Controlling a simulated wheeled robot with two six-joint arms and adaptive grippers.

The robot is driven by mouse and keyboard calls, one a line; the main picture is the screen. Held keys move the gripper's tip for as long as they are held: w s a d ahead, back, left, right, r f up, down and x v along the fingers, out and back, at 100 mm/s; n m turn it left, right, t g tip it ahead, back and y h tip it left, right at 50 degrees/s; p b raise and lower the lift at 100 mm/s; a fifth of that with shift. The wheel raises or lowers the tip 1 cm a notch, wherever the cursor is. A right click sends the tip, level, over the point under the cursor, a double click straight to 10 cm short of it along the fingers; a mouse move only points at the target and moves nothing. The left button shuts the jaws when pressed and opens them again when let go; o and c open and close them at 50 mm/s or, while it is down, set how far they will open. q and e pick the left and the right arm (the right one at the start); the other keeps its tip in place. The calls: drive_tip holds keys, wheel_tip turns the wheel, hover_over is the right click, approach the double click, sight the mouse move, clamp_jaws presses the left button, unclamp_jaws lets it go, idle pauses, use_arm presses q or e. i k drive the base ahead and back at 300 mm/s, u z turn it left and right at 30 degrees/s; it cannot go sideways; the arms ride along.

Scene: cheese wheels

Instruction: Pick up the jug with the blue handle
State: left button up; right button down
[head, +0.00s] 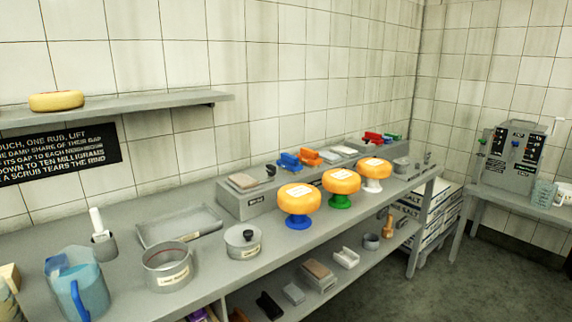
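Neither of my grippers shows in the head view.
Beside the blue jug are a grey pot (168,267) and a grey holder (104,246) with a white-handled tool. A shallow tray (180,227) lies behind. Yellow cheese wheels (299,197) stand on coloured stands further right. A shelf (140,104) hangs above.

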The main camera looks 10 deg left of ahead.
sight(74, 277)
drive_tip(key=u, duration=1.05)
drive_tip(key=i, duration=0.2)
drive_tip(key=u, duration=0.95)
